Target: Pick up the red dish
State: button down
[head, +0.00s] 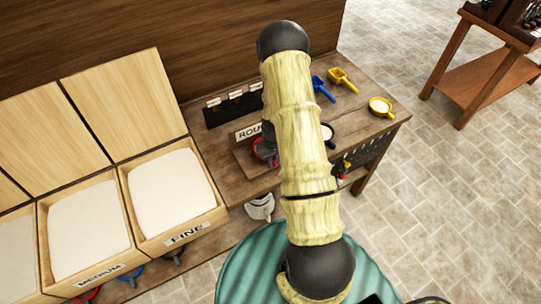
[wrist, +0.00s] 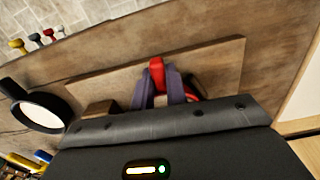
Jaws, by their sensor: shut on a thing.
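The red dish (head: 262,149) is at the wooden board beside the "ROU..." label, mostly hidden by my arm and gripper in the head view. In the wrist view a red upright part of the dish (wrist: 157,67) stands between the two purple-grey fingers, with more red to the right. My gripper (wrist: 158,88) is shut on this red part. The dish's bowl is mostly hidden behind the fingers and the dark gripper body. I cannot tell whether the dish touches the board.
A black round dish with white contents (wrist: 41,112) lies left in the wrist view. Blue (head: 322,88) and yellow (head: 342,78) scoops and a yellow dish (head: 380,107) sit on the workbench (head: 365,78). The FINE bin (head: 172,195) stands left.

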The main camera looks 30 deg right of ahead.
notch_tip(320, 180, up, 10)
jog(key=b, duration=0.2)
dwell(0.3)
dwell(0.5)
